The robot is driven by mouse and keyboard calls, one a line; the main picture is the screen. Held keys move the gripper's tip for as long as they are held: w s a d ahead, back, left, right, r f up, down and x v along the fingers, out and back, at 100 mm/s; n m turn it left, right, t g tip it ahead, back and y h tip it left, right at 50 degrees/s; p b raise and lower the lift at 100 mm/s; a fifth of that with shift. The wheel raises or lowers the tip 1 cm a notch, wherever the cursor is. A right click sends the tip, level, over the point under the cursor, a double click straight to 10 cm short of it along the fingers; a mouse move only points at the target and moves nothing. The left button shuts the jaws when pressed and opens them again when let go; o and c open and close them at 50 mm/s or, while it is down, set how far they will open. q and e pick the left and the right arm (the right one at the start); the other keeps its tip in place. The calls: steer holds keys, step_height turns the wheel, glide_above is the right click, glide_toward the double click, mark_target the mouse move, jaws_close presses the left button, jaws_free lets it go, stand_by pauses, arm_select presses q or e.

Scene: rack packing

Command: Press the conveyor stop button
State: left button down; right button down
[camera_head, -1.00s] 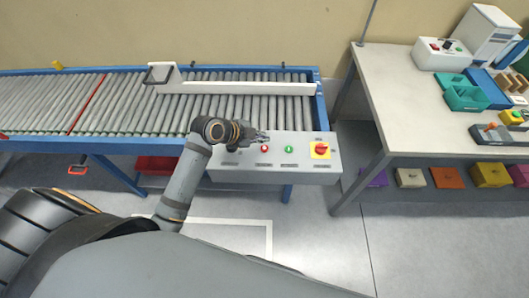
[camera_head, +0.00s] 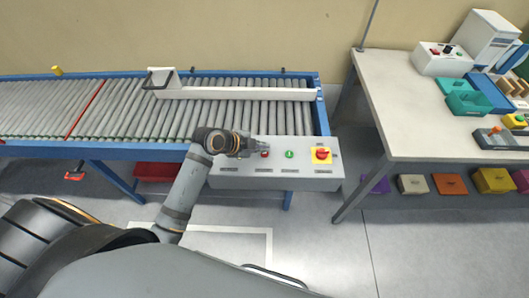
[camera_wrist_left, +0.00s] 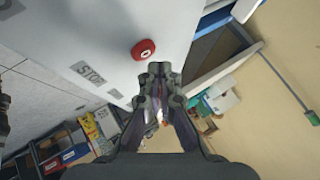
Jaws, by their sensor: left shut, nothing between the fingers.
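The control panel (camera_head: 225,177) is a pale grey box at the front of the conveyor's right end. Its red button (camera_head: 264,154) is partly covered by my left gripper (camera_head: 262,147), which is shut and empty. In the left wrist view the red button (camera_wrist_left: 143,49) stands out from the panel face beside a STOP label (camera_wrist_left: 90,73). The shut fingertips (camera_wrist_left: 158,72) appear just below and right of it in that picture. A small gap shows between them; I see no clear contact. My right gripper is not in view.
A green button (camera_head: 290,154) and a red knob on a yellow plate (camera_head: 321,155) sit right of the red button. The roller conveyor (camera_head: 130,108) lies behind, with a white bar (camera_head: 240,94) across it. A worktable (camera_head: 400,110) stands at right.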

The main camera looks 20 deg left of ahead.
mark_target(262, 154)
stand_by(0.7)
arm_select(q)
steer(key=shift+f, duration=0.4)
steer(key=shift+f+b, duration=0.45)
stand_by(0.4)
steer(key=shift+r, duration=0.15)
steer(key=shift+r+p, duration=0.75)
steer(key=shift+p, duration=0.05)
step_height(262, 154, up, 5)
steer(key=p, duration=0.4)
steer(key=shift+p, duration=0.35)
